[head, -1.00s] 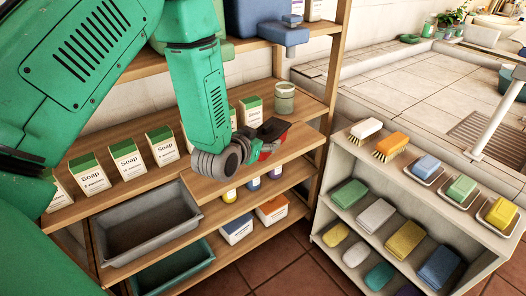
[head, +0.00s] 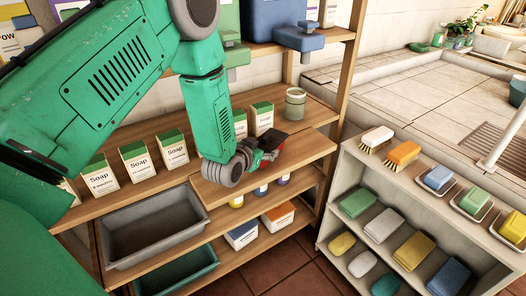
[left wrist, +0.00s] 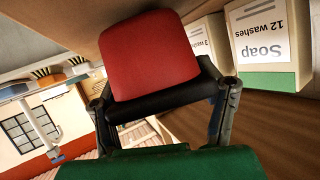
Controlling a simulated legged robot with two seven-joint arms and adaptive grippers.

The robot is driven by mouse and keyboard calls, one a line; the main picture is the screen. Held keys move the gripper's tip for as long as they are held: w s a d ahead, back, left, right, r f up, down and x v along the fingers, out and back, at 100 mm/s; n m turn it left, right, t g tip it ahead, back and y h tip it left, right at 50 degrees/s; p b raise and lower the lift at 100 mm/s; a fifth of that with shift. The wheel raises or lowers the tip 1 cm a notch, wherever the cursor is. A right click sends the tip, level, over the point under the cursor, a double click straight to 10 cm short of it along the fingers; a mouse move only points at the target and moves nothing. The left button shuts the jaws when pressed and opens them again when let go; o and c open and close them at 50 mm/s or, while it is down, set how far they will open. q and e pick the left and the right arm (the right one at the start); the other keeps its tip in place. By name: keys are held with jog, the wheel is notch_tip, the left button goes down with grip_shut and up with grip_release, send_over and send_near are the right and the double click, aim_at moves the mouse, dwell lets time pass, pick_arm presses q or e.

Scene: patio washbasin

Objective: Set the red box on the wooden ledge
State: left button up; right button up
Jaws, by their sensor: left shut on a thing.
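The red box (left wrist: 148,55) is held between the fingers of my left gripper (left wrist: 160,105) in the left wrist view. In the head view a little of the red box (head: 271,144) shows at the tip of my left gripper (head: 266,152), which hides much of it. The wooden ledge (head: 285,167) juts out from the shelf unit, above small bottles. My left gripper is low over this ledge; whether the box touches the wood I cannot tell. My right gripper is not in view.
Soap cartons (head: 134,163) stand in a row left and behind the gripper. A green jar (head: 295,104) stands behind the ledge. A grey tub (head: 152,228) is below left. A pale rack (head: 425,190) with brushes and soaps stands right. The ledge's right part looks clear.

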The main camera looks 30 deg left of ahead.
pick_arm(q)
jog(key=shift+f, duration=0.5)
jog(key=shift+r, duration=0.1)
jog(key=o, duration=1.3)
jog(key=shift+d+r, duration=0.1)
jog(key=shift+d, duration=0.45)
jog(key=shift+d+r, duration=0.1)
jog(key=shift+d, duration=0.15)
jog(key=shift+s+a, duration=0.35)
jog(key=shift+a, duration=0.05)
jog(key=v, duration=1)
jog(key=shift+s+d+r, duration=0.2)
jog(key=shift+d, duration=0.15)
jog(key=shift+s+a, duration=0.35)
jog(key=shift+a, duration=0.05)
jog(key=shift+d, duration=0.3)
